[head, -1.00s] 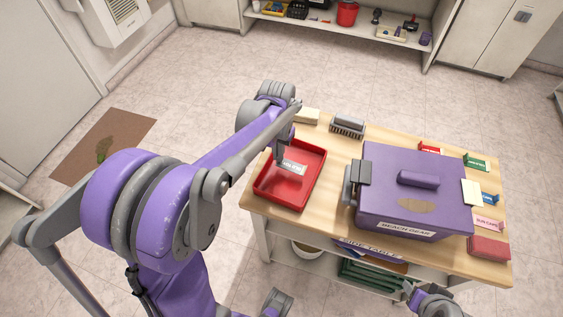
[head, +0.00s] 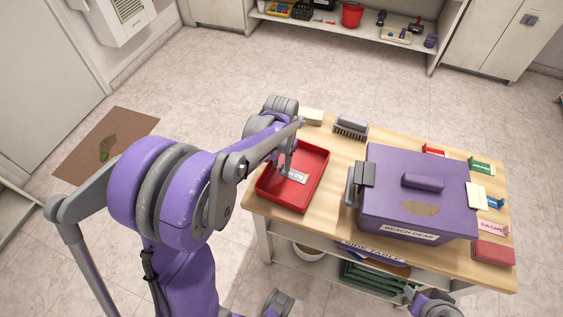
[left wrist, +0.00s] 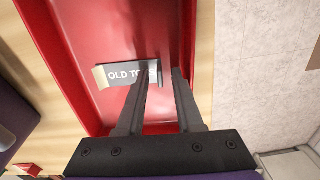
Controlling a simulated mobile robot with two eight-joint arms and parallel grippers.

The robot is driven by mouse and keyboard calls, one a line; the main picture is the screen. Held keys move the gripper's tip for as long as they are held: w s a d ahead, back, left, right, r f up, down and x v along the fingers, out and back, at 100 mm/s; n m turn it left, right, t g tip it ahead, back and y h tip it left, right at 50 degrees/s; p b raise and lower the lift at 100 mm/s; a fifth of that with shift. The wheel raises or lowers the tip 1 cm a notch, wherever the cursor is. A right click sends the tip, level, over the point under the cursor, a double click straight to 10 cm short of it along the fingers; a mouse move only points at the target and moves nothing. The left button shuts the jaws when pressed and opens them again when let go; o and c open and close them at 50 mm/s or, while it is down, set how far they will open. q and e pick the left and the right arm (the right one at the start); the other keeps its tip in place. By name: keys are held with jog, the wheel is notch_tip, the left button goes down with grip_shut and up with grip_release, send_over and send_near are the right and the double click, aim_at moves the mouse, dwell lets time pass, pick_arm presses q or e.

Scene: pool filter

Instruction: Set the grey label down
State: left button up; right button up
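The grey label (left wrist: 117,74), with white lettering that begins "OLD TO", is in the red tray (left wrist: 85,50), where it appears to lie on the floor. In the head view the label (head: 298,177) is in the middle of the tray (head: 316,185). My left gripper (left wrist: 164,72) points down into the tray at the label's end.
The wooden table (head: 337,215) also holds a purple "BEACH GEAR" box (head: 415,180) right of the tray, a brush (head: 351,127), a pale block (head: 311,116) and several small coloured labels at the right. Bare wood lies between tray and box.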

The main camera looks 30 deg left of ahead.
pick_arm(q)
jog(key=shift+r, duration=0.1)
jog(key=shift+r, duration=0.3)
notch_tip(320, 180, up, 11)
jog(key=p, duration=0.1)
jog(key=s+d+f+t, duration=0.2)
jog(key=s+d, duration=0.3)
jog(key=s, duration=0.3)
jog(key=s+d+f+m+t, duration=0.1)
jog(key=s+d+f+t, duration=0.1)
jog(key=s+d, duration=0.4)
jog(key=shift+s+m+t, duration=0.3)
jog(key=shift+s+t, duration=0.3)
jog(key=shift+s, duration=0.25)
